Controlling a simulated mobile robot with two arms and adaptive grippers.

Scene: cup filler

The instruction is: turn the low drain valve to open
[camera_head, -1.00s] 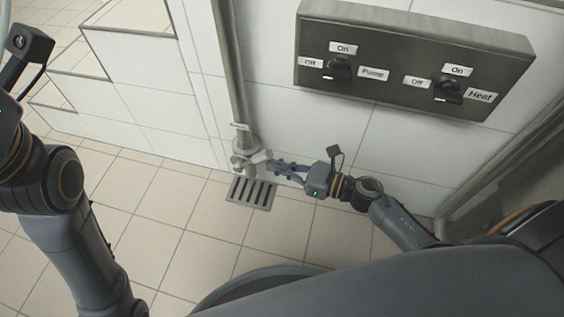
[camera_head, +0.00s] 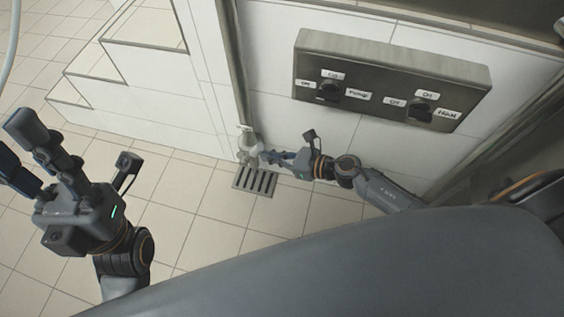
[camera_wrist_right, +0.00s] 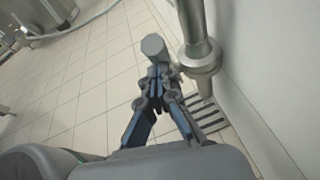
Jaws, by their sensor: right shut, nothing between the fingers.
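The low drain valve (camera_head: 248,145) sits at the foot of a vertical pipe (camera_head: 226,60) on the white wall, just above the floor grate. My right gripper (camera_head: 266,157) is at the valve's right side, low by the wall. In the right wrist view, its fingers (camera_wrist_right: 158,76) are shut with nothing between them. A grey round-ended piece, apparently the valve handle (camera_wrist_right: 153,46), shows just past the fingertips; I cannot tell if they touch. The pipe's fitting (camera_wrist_right: 200,58) is to their right. My left gripper (camera_head: 25,150) is open and empty at the left, far from the valve.
A slotted floor grate (camera_head: 256,181) lies below the valve. A dark panel (camera_head: 385,75) with Pump and Heat knobs is on the wall above my right arm. White steps (camera_head: 120,65) are at the back left.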

